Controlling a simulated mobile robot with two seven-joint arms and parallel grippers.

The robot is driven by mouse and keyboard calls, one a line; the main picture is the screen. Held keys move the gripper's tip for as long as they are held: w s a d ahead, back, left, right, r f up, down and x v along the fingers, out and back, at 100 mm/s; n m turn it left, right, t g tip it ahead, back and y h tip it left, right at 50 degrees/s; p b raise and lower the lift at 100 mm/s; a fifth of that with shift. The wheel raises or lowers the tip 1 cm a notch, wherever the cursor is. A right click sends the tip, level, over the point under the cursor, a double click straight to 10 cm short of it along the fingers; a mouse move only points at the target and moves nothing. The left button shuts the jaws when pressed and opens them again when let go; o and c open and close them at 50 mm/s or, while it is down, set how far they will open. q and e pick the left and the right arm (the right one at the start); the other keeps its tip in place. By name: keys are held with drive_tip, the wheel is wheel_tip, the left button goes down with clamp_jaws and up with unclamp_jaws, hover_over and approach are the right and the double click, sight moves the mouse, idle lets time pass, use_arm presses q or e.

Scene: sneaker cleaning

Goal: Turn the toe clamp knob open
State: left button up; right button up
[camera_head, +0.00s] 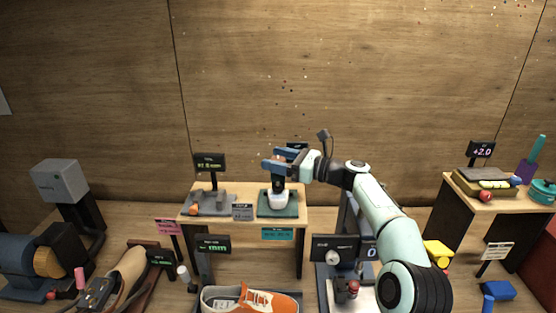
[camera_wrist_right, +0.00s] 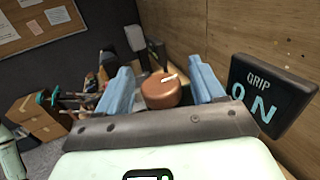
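A round copper-brown knob (camera_wrist_right: 160,91) with a white pointer mark on top shows in the right wrist view, between the two blue fingers of my right gripper (camera_wrist_right: 163,84). The fingers are open, with a visible gap on each side of the knob. In the head view my right gripper (camera_head: 284,161) is above a small wooden table, over a dark post with a white rounded piece (camera_head: 277,199) at its foot. A black display (camera_wrist_right: 268,95) reading "GRIP ON" stands to the right of the knob. My left gripper is not visible.
The post stands on a green mat (camera_head: 264,211) on the small table (camera_head: 245,221). A grey fixture (camera_head: 213,205) and display (camera_head: 210,163) stand to its left. An orange sneaker (camera_head: 250,300) is below in front. A wooden wall rises behind.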

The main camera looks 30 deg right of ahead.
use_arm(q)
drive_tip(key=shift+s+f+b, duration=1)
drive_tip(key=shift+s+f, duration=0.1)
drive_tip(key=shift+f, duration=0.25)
use_arm(e)
drive_tip(key=v, duration=1.3)
drive_tip(key=shift+s, duration=0.2)
drive_tip(key=shift+d, duration=0.1)
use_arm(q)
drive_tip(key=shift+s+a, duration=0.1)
use_arm(e)
drive_tip(key=shift+f, duration=0.1)
